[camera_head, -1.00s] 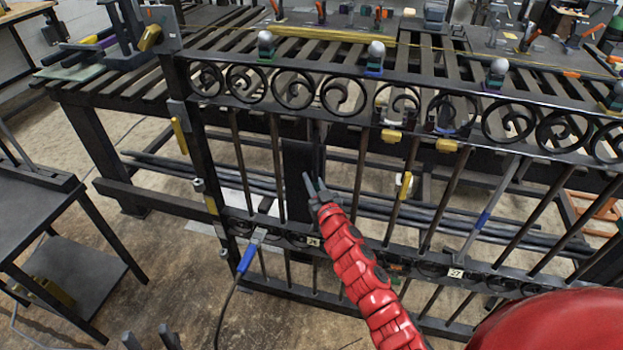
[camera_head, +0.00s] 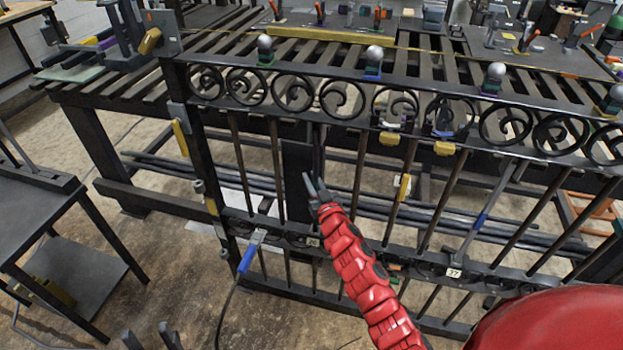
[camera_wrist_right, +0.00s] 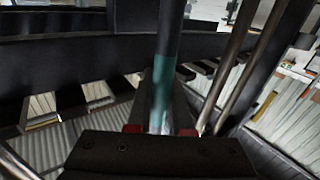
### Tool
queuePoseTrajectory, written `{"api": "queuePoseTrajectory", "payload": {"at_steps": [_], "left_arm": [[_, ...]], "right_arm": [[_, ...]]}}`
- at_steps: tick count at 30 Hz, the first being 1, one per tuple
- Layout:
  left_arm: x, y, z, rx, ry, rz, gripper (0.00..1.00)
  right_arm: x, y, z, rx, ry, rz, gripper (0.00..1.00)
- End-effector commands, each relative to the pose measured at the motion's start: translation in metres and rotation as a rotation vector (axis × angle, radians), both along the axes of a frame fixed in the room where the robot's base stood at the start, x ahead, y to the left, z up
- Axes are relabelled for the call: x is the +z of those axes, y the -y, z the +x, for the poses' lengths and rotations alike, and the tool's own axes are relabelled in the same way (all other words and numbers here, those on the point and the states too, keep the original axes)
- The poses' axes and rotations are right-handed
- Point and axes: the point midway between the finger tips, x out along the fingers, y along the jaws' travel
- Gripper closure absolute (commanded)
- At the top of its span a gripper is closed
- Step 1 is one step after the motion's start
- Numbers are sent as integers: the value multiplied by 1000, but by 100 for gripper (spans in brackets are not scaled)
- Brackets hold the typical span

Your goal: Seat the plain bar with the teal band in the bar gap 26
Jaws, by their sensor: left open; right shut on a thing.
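The plain bar (camera_wrist_right: 171,35) with its teal band (camera_wrist_right: 162,85) stands roughly upright in the right wrist view. My right gripper (camera_wrist_right: 160,128) is shut on it just below the band. In the head view my right gripper (camera_head: 315,188) is at the front of the black scroll gate (camera_head: 390,108), beside a dark upright plate. The bar is hard to make out there, and its ends cannot be told. A small tag (camera_head: 312,242) is on the lower rail below this gripper; its number is too small to read surely. My left gripper (camera_head: 150,341) is open and empty at the bottom left edge.
Another bar with a blue band (camera_head: 481,221) stands in the gate near tag 27 (camera_head: 454,273). A blue-handled tool with a cable (camera_head: 247,259) is at the lower rail. A slatted bench is behind; a dark side table (camera_head: 35,215) is left.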

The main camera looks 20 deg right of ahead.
Motion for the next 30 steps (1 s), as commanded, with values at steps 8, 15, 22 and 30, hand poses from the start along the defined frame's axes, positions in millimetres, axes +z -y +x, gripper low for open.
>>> {"api": "queuePoseTrajectory", "payload": {"at_steps": [8, 15, 22, 30], "left_arm": [[7, 0, 0, 0, 0, 0, 50], [11, 0, 0, 0, 0, 0, 50], [11, 0, 0, 0, 0, 0, 50], [11, 0, 0, 0, 0, 0, 50]], "right_arm": [[2, 2, 3, 0, -7, 4, 100], [2, 3, 5, 0, -12, 9, 100], [2, 3, 5, -1, -12, 9, 100], [1, 3, 5, -1, -13, 10, 46]]}}
